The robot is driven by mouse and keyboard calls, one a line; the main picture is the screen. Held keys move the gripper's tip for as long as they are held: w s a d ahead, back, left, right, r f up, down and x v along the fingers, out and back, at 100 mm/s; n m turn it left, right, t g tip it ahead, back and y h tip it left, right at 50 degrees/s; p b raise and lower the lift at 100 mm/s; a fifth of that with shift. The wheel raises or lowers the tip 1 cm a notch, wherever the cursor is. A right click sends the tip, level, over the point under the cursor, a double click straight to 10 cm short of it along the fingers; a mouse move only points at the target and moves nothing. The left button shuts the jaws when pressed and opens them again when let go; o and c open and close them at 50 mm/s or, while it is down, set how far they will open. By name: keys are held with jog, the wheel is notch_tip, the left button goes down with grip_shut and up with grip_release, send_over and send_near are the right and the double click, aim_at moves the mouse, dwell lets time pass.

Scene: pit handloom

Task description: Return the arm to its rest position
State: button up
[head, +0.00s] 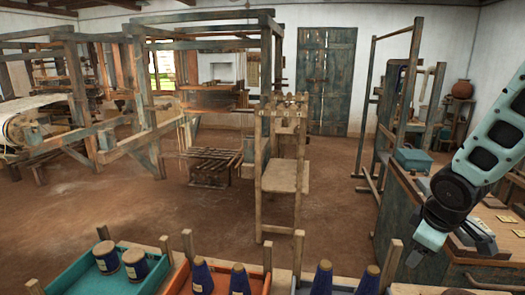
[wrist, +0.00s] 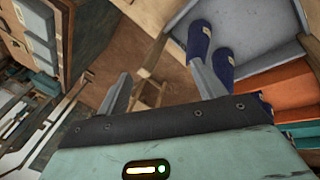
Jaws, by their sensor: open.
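My gripper (wrist: 160,78) is open in the wrist view, with its two grey fingers apart and nothing seen between them. In the head view my pale green arm (head: 490,140) comes in from the right and bends down beside the front row of trays. In the wrist view, two dark blue yarn cones (wrist: 198,42) (wrist: 222,66) stand in a grey-blue tray (wrist: 270,35) close beyond the right finger. I cannot tell whether the finger touches them.
Front trays hold blue cones: a teal tray (head: 75,278), an orange tray (head: 255,284) and a blue one, with upright wooden posts between. A wooden workbench (head: 405,205) stands at right near my arm. A loom frame (head: 150,100) fills the left back.

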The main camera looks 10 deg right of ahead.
jog(key=s+a+r+g+y, duration=0.1)
jog(key=s+a+g, duration=0.1)
jog(key=s+a, duration=0.7)
jog(key=s+a+r+g+y, duration=0.1)
jog(key=s+a+r+g, duration=0.1)
jog(key=s+a, duration=0.8)
jog(key=a+b, duration=0.1)
jog(key=a, duration=0.6)
jog(key=shift+s+r+n+y, duration=0.15)
jog(key=shift+r+n+y, duration=0.15)
